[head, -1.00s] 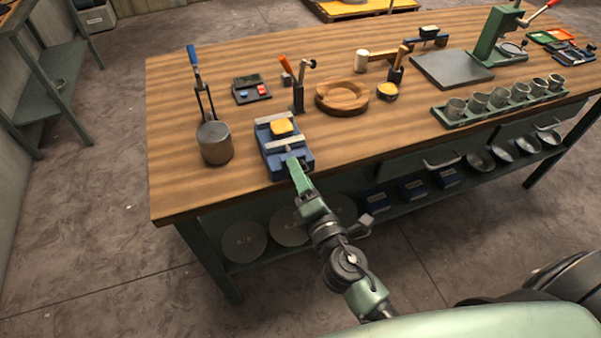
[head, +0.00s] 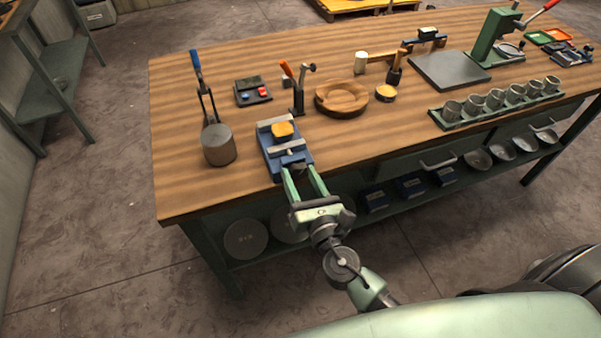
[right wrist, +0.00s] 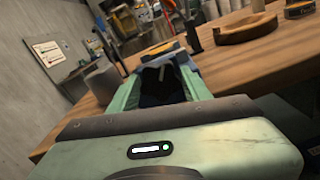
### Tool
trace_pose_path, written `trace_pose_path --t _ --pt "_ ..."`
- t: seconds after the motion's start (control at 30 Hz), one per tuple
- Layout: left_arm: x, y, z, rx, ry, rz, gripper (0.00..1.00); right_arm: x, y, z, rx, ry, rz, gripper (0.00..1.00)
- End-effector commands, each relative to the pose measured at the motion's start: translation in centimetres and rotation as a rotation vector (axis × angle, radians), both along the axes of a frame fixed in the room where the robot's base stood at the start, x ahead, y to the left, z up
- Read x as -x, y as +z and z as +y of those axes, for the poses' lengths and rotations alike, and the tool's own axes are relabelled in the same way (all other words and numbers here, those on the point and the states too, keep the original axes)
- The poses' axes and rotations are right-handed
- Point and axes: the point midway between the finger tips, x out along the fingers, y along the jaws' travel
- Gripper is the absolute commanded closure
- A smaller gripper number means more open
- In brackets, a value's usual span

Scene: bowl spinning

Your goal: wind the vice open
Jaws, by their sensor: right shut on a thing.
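The blue vice (head: 272,160) stands at the front edge of the bench, with pale metal jaw plates. A yellow block (head: 283,130) sits between the plates; I cannot tell how tightly. My right gripper (head: 304,178) is at the front of the vice, its two green fingers side by side. It is shut on the vice handle, a dark part that is mostly hidden between the fingers. In the right wrist view the fingers (right wrist: 158,80) reach forward on both sides of this dark part, with the blue vice just beyond. My left gripper is not in view.
A grey cylinder (head: 218,145) with a blue-handled tool stands left of the vice. A wooden ring (head: 342,113) and an orange-handled stand (head: 297,98) are behind it. A rack of metal cups (head: 448,122) is to the right. Bare bench top (head: 390,125) lies between.

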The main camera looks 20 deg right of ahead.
Motion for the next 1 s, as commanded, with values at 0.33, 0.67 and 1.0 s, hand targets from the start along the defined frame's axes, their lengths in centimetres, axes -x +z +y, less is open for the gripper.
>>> trace_pose_path --t 0.33,0.67,1.0 --pt "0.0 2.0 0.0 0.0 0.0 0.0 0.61 0.1 0.0 0.1 0.308 0.003 -0.006 0.92" --pt "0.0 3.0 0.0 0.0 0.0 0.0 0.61 0.1 -0.1 0.1 0.499 0.002 -0.013 0.92" --pt "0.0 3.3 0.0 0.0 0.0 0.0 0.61 0.1 -0.2 0.1 0.568 0.002 -0.015 0.92"
